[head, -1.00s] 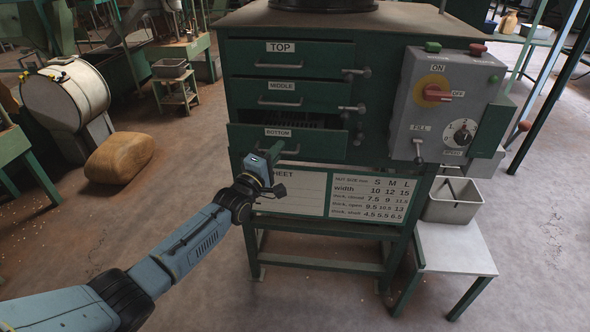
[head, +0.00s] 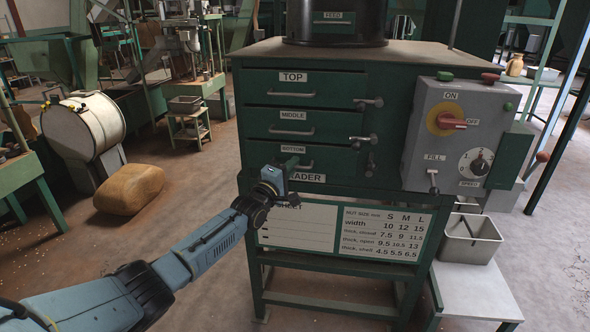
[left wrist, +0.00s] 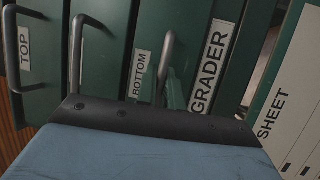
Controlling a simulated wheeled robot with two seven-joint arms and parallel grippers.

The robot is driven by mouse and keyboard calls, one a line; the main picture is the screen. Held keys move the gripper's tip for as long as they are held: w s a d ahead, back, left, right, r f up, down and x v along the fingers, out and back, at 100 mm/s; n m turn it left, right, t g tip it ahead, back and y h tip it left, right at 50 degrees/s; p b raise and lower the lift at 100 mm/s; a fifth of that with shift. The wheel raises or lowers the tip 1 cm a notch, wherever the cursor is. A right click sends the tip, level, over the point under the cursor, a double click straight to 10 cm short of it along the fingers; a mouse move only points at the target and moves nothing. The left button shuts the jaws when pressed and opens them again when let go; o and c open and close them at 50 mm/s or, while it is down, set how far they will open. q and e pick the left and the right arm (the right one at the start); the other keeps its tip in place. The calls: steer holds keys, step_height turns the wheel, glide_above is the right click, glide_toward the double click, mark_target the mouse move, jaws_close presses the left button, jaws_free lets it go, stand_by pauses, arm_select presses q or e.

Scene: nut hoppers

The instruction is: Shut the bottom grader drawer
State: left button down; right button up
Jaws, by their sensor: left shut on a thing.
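The green grader cabinet stands in the middle of the head view with three drawers. The bottom drawer (head: 325,158) now looks about level with the top drawer (head: 335,88) and middle drawer (head: 330,124); I cannot tell whether a small gap is left. Its bar handle (left wrist: 165,65) rises beside the BOTTOM label in the left wrist view. My left gripper (head: 293,168) is at this handle and shut on it. In the left wrist view my blue gripper housing hides the fingers. My right gripper is not in view.
Latch levers (head: 368,103) sit at the drawers' right edges. A grey control box (head: 445,135) with a red switch is to the right. A size chart (head: 385,232) hangs below the drawers. A metal bin (head: 470,240) stands on a low white table at the right. The floor at left front is open.

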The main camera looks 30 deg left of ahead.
arm_select(q)
steer(key=shift+a+r, duration=0.15)
steer(key=shift+r, duration=0.1)
steer(key=c, duration=1.5)
jaws_free()
steer(key=shift+w+f, duration=0.1)
steer(key=shift+w, duration=0.05)
steer(key=shift+c, duration=0.2)
steer(key=shift+f, duration=0.1)
steer(key=shift+f, duration=0.15)
